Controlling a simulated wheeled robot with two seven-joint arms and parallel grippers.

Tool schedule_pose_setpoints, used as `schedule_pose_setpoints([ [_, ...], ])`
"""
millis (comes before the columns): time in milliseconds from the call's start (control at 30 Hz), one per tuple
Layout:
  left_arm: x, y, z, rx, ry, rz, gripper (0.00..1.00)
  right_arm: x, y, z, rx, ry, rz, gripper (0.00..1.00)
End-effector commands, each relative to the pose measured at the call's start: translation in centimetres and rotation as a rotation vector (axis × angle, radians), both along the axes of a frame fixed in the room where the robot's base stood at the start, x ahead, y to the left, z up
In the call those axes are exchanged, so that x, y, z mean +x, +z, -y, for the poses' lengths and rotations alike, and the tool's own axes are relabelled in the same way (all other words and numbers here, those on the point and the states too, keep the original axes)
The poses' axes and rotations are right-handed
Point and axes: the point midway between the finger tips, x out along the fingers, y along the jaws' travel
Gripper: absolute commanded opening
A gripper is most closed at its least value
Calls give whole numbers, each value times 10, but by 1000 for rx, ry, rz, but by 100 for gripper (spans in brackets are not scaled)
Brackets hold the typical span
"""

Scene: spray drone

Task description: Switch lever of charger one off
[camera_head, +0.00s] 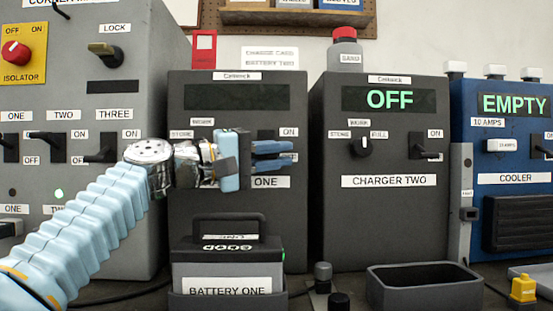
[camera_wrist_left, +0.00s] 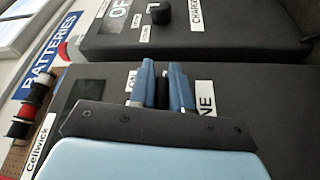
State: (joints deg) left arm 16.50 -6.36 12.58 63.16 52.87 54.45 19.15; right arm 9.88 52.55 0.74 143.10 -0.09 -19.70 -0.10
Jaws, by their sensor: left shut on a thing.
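Charger one (camera_head: 240,210) is the dark grey box in the middle of the head view, and its display (camera_head: 235,97) is blank. My left gripper (camera_head: 275,155) is in front of its face, at the switch plate beside the ON label (camera_head: 289,132). In the left wrist view the two blue fingers (camera_wrist_left: 162,85) are close together around a dark thing, which seems to be the lever. The fingers hide most of the lever, so its position is unclear. My right gripper is in neither view.
Battery one (camera_head: 228,284) sits low in front of charger one. Charger two (camera_head: 390,230), reading OFF, stands just right, with its own lever (camera_head: 425,153). An empty dark tray (camera_head: 425,290) lies before it. A grey isolator cabinet stands left, a blue cooler (camera_head: 515,215) far right.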

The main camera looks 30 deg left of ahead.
Motion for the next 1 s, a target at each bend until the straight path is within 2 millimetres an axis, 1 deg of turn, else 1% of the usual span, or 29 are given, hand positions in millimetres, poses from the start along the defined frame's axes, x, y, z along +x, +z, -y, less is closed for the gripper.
schedule_pose_setpoints([
  [33, 1, -4, 0, 3, -3, -9, 0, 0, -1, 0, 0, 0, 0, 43],
  [233, 2, -5, 0, 4, -3, -11, 0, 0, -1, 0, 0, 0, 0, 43],
  [267, 2, -5, 0, 4, -3, -11, 19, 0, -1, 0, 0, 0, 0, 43],
  [300, 2, -5, 0, 4, -3, -11, 26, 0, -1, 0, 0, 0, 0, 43],
  [400, 2, -4, 0, 3, -2, -9, 38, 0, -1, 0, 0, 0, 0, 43],
  [667, 0, -2, 0, 1, -1, -6, 38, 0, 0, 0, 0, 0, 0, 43],
  [767, -4, -3, -4, 0, 1, -5, 38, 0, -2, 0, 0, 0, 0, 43],
  [867, -17, -5, -14, 1, 3, -5, 38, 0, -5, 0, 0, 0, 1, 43],
  [1000, -44, -9, -33, 1, 3, -4, 38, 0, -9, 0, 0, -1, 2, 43],
])
